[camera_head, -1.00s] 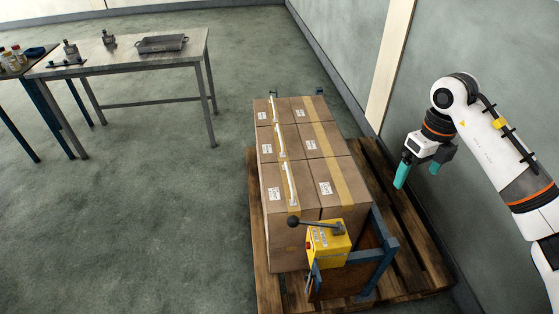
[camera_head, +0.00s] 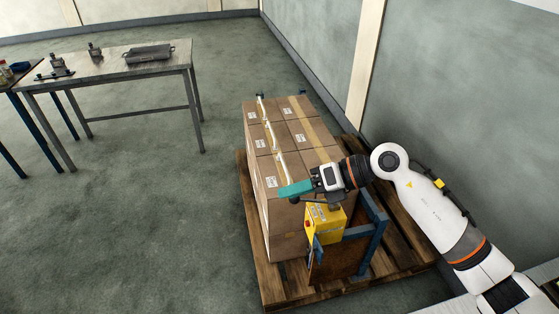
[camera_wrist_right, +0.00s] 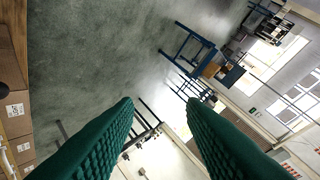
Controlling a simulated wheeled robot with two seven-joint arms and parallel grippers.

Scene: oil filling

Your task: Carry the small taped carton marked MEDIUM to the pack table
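Brown taped cartons (camera_head: 268,215) with white labels stand in a block on a wooden pallet. The labels are too small to read, so I cannot tell which carton is marked MEDIUM. My right gripper (camera_head: 284,190), with green fingers, is above the near end of the block, pointing left. In the right wrist view its two fingers stand apart with nothing between them (camera_wrist_right: 160,103). Cartons also show at that view's left edge (camera_wrist_right: 12,75). A steel table (camera_head: 120,62) stands at the back left; I cannot tell if it is the pack table. My left gripper is out of view.
A yellow box (camera_head: 325,222) with a dark lever and a blue frame (camera_head: 372,232) stand at the pallet's (camera_head: 279,290) near end. A wall (camera_head: 450,100) runs along the right. Another table (camera_head: 9,78) is cut off at left. The floor between tables and pallet is clear.

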